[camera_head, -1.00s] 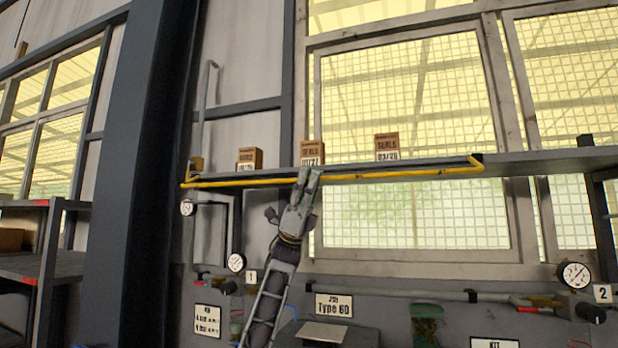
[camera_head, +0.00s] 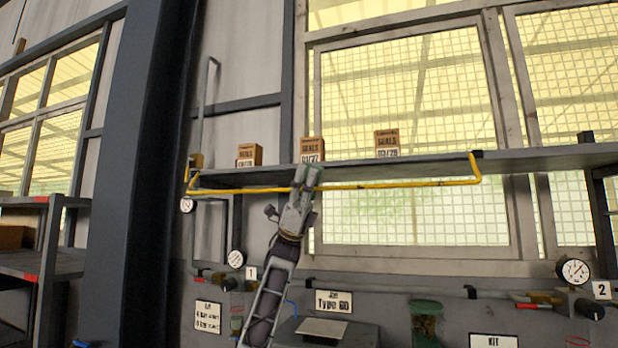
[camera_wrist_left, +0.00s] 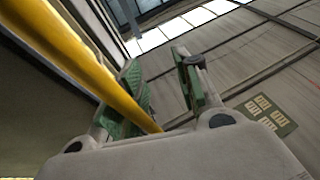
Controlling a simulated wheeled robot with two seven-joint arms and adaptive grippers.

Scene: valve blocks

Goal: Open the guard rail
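The yellow guard rail (camera_head: 400,185) runs along the front of a grey shelf (camera_head: 435,164). Its long bar hangs a little below the shelf edge, with short bent ends rising to the shelf. My left gripper (camera_head: 308,176) reaches up from below to the bar, left of its middle. In the left wrist view the rail (camera_wrist_left: 90,68) crosses one finger and runs down to the palm edge between the fingers. The two green-padded fingers (camera_wrist_left: 165,88) stand apart with a clear gap. I cannot tell whether they touch the bar. My right gripper is not in view.
Cardboard boxes stand on the shelf: a left box (camera_head: 249,155), a middle box (camera_head: 312,150) and a right box (camera_head: 387,144). A dark column (camera_head: 150,170) stands at left. Gauges, such as one (camera_head: 573,271) at right, and pipes sit below.

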